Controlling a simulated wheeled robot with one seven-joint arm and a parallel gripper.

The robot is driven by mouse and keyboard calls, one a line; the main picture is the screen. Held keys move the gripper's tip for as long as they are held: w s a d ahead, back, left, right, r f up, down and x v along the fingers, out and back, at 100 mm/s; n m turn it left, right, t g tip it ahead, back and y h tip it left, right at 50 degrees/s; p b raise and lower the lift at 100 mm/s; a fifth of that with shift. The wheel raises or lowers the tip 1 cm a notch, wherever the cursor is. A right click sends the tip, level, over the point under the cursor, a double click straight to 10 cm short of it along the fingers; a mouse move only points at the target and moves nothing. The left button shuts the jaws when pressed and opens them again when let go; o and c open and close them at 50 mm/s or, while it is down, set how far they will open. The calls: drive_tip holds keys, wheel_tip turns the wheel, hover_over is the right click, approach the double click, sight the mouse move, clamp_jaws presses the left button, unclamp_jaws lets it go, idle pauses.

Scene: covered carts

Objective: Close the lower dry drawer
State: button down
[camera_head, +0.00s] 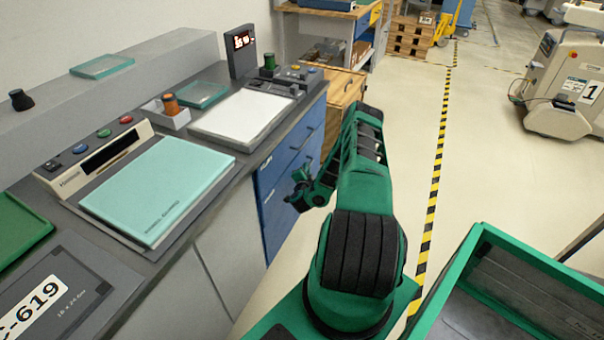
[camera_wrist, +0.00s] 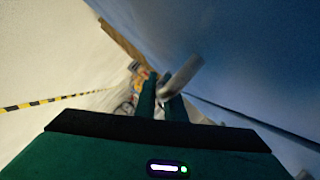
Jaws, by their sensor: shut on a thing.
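A blue drawer cabinet (camera_head: 288,160) stands under the grey counter, with stacked fronts and small white labels too small to read. My gripper (camera_head: 297,187) is at its lower front, at the end of my green arm. In the wrist view a blue front (camera_wrist: 250,60) fills the right side. A silver bar handle (camera_wrist: 186,73) stands out from it, and my gripper's fingers (camera_wrist: 161,96) are shut on it. My arm and gripper hide part of the lower fronts. I cannot tell how far the lower drawer stands out.
The counter carries a teal board (camera_head: 160,188), a white plate device (camera_head: 243,115) and a small box with a brown knob. A wooden cabinet (camera_head: 342,92) stands beyond the blue one. A green-rimmed bin (camera_head: 478,240) is at the lower right. Open floor with a striped line lies right.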

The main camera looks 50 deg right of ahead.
drive_tip(key=shift+w+a, duration=0.2)
drive_tip(key=shift+w, duration=0.05)
drive_tip(key=c, duration=2.1)
unclamp_jaws()
drive_tip(key=shift+w, duration=0.1)
drive_tip(key=v, duration=1)
drive_tip(key=shift+s+a, duration=0.25)
drive_tip(key=shift+s, duration=0.1)
